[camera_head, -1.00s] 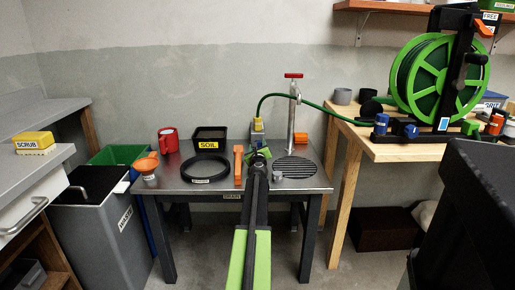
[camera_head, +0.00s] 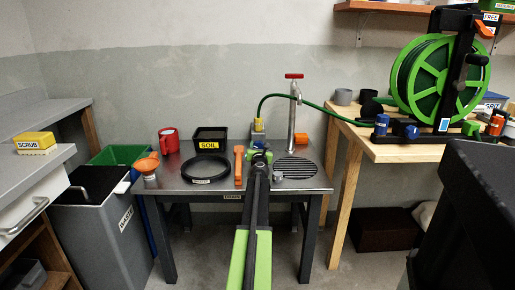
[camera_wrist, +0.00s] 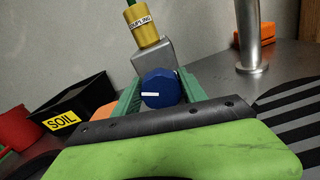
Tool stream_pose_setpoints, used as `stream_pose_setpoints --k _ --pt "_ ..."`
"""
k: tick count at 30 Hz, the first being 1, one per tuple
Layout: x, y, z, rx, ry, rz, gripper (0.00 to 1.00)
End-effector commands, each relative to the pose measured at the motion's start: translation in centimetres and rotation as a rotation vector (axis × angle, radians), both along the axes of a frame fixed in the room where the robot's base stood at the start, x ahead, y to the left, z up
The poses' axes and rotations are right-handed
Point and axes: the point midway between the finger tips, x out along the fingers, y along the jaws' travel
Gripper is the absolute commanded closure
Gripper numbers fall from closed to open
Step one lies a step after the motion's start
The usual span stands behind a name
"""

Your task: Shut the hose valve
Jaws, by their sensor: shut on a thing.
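The hose valve is a grey block (camera_wrist: 153,53) on the table, with a blue knob (camera_wrist: 160,89) on its front bearing a short white mark. The mark lies nearly level in the wrist view. A yellow coupling (camera_wrist: 143,26) sits on top of the block, and it also shows in the head view (camera_head: 258,125). The green hose (camera_head: 285,96) runs from it toward the reel. My gripper (camera_wrist: 160,92) is shut on the blue knob, one green finger on each side. In the head view my gripper (camera_head: 259,156) hides most of the valve.
A steel pump post (camera_head: 293,115) with a red handle stands right of the valve. An orange tool (camera_head: 238,166) and a black ring (camera_head: 207,180) lie to the left, near the SOIL tray (camera_head: 210,133). The hose reel (camera_head: 398,80) stands on the wooden bench.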

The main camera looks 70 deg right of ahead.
Motion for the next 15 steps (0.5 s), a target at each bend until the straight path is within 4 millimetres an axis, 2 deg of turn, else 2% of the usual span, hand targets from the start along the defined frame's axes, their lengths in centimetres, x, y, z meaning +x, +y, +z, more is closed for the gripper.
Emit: stream_pose_setpoints --k 1,15 --pt "-0.75 -0.11 -0.07 0.014 -0.034 -0.013 0.92" --pt "-1.02 -0.1 -0.15 0.108 -0.283 -0.014 0.91"
